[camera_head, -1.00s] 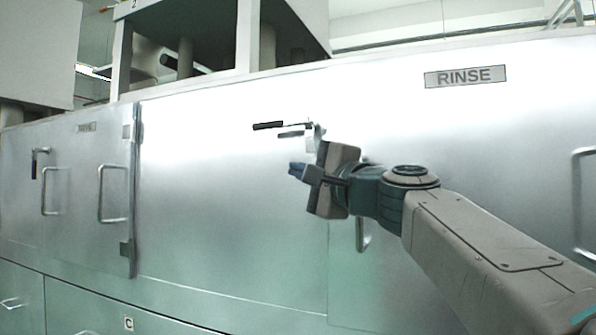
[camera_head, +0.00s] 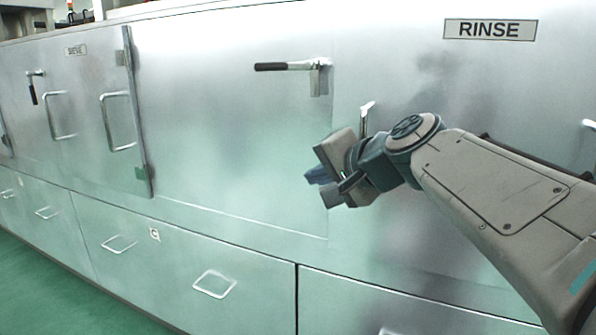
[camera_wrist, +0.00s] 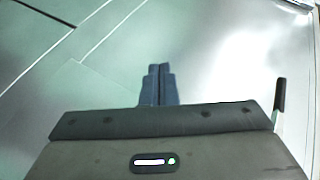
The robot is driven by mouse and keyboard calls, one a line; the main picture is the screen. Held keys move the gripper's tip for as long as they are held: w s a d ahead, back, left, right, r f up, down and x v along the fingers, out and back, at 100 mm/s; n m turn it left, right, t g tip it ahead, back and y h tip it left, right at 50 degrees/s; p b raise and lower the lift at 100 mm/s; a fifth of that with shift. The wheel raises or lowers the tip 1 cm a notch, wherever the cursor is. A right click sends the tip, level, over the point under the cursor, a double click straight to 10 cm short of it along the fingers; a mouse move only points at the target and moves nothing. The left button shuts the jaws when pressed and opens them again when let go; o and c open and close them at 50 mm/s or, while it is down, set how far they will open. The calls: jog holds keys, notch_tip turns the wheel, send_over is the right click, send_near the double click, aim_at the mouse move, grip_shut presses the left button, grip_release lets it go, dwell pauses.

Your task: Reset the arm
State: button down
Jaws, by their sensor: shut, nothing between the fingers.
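My gripper (camera_head: 312,177) is in front of the metal cabinet doors, below the black-handled lever latch (camera_head: 285,66) and left of a vertical door handle partly hidden by my arm. In the wrist view its blue fingers (camera_wrist: 158,82) are together with nothing between them. The lever lies level, pointing left, and stands apart from the gripper. A dark handle end also shows at the right of the wrist view (camera_wrist: 280,95).
A door marked RINSE (camera_head: 490,29) is at the right, behind my arm. Doors with bar handles (camera_head: 118,122) stand at the left. Drawers with pull handles (camera_head: 214,284) run below. Green floor (camera_head: 45,285) is clear at lower left.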

jog(key=s+d+f+n+g+h+p, duration=0.2)
jog(key=s+d+n+g+h+p, duration=0.1)
jog(key=s+p, duration=0.6)
jog(key=s+d+f+n+g+h+p, duration=0.3)
jog(key=s+d+p, duration=0.5)
jog(key=p, duration=0.4)
jog(key=shift+s+d+g+h, duration=0.25)
jog(key=shift+s+g+h, duration=0.55)
jog(key=shift+g, duration=0.1)
jog(key=shift+r, duration=0.1)
